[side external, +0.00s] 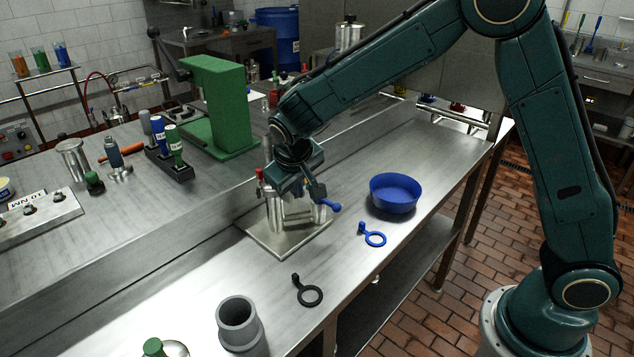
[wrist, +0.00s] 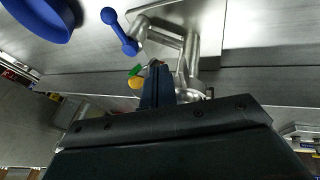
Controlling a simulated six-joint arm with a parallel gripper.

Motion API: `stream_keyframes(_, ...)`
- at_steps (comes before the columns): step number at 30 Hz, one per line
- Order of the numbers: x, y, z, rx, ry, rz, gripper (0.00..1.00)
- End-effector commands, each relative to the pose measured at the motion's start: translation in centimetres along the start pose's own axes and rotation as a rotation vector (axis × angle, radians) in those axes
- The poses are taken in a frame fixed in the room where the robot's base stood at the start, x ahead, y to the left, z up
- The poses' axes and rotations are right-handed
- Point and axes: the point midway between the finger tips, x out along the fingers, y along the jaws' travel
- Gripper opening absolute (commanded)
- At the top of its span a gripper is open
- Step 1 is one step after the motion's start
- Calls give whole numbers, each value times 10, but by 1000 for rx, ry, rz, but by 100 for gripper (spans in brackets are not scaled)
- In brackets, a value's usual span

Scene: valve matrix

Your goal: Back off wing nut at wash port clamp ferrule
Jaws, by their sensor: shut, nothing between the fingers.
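The steel valve assembly (side external: 283,214) stands upright on a square metal plate (side external: 262,243) on the bench. A blue handle (side external: 329,206) sticks out from its right side; this handle also shows in the wrist view (wrist: 119,32). My gripper (side external: 299,188) is at the top of the assembly and hides part of it. In the wrist view my shut, empty fingers (wrist: 157,72) point at the steel pipework (wrist: 188,62), beside small green (wrist: 135,70) and yellow (wrist: 136,83) parts. I cannot make out the wing nut or the clamp ferrule; contact with the fingers is unclear.
A blue bowl (side external: 394,194), a blue ring tag (side external: 372,236) and a black ring tag (side external: 308,292) lie right and in front. A grey cylinder (side external: 240,325) stands at the front. A green press (side external: 212,108) stands behind on the raised bench. Bare bench separates these.

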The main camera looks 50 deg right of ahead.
Motion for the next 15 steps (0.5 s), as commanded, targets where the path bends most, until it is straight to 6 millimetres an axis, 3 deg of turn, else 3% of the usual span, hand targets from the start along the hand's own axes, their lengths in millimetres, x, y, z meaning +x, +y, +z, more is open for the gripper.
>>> stream_keyframes(15,9,0,3,-48,13,130,0)
